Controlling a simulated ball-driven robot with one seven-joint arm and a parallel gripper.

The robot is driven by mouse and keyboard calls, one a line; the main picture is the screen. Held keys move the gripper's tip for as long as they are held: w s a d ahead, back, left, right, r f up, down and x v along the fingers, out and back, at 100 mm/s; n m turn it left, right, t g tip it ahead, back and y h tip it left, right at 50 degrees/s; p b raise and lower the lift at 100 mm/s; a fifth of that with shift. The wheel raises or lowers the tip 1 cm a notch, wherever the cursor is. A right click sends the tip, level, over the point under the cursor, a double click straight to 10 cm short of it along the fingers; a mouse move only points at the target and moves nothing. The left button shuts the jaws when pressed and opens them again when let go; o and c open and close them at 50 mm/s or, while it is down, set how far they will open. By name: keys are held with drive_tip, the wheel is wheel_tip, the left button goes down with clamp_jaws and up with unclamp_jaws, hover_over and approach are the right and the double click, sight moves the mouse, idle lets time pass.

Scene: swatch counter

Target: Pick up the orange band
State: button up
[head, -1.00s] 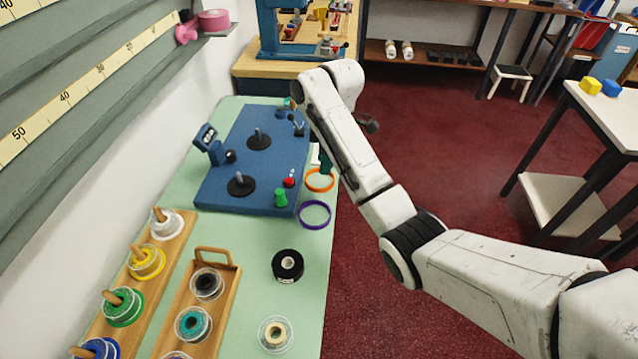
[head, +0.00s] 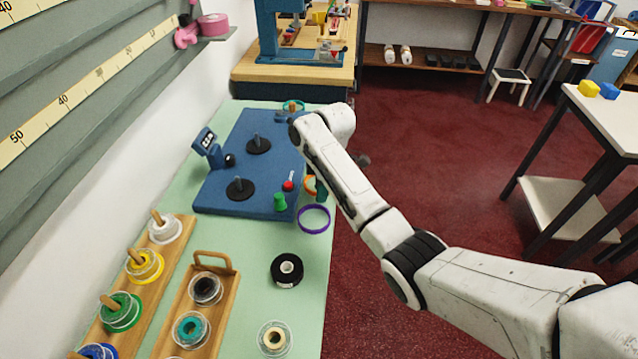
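The orange band (head: 309,184) lies at the right edge of the green counter, beside the blue board. Only its left part shows; my forearm covers the rest. A small dark teal piece, which looks like a tip of my gripper (head: 321,190), shows at the band, just left of my forearm. The rest of my gripper is hidden behind the arm. I cannot tell whether it is open or shut, or whether it touches the band.
A purple band (head: 314,219) lies just nearer than the orange one. The blue board (head: 240,185) carries two black spindles, a green knob and a red button. A black tape roll (head: 287,270), a clear spool (head: 274,338) and wooden spool racks (head: 150,290) stand nearer.

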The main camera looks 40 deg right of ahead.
clamp_jaws()
drive_tip(key=shift+r, duration=0.15)
idle(0.4)
